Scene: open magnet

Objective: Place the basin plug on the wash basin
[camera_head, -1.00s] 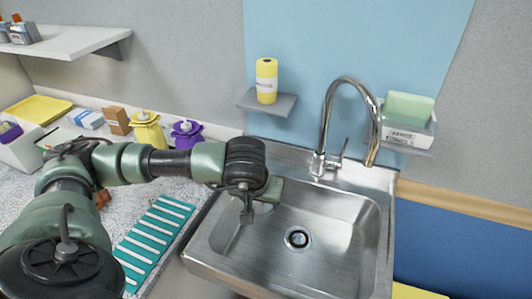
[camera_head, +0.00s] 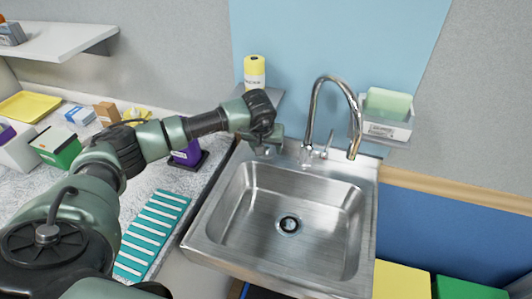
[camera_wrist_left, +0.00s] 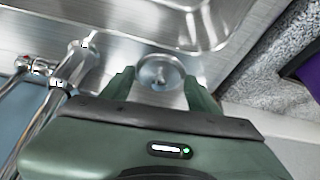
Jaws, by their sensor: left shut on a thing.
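The wash basin (camera_head: 245,225) is a steel sink with a dark drain (camera_head: 289,223) in its floor. My left gripper (camera_head: 269,148) is at the basin's back left rim, left of the tap. In the left wrist view, the basin plug (camera_wrist_left: 159,73), a small round metal disc, sits between the two fingertips of my left gripper (camera_wrist_left: 160,82), which is shut on it. The plug is over the steel rim; I cannot tell whether it touches. In the head view the plug is mostly hidden by the gripper. My right gripper is not in view.
The chrome tap (camera_head: 316,110) stands close right of the gripper. A purple container (camera_head: 187,153) and teal rack (camera_head: 152,235) lie on the left counter.

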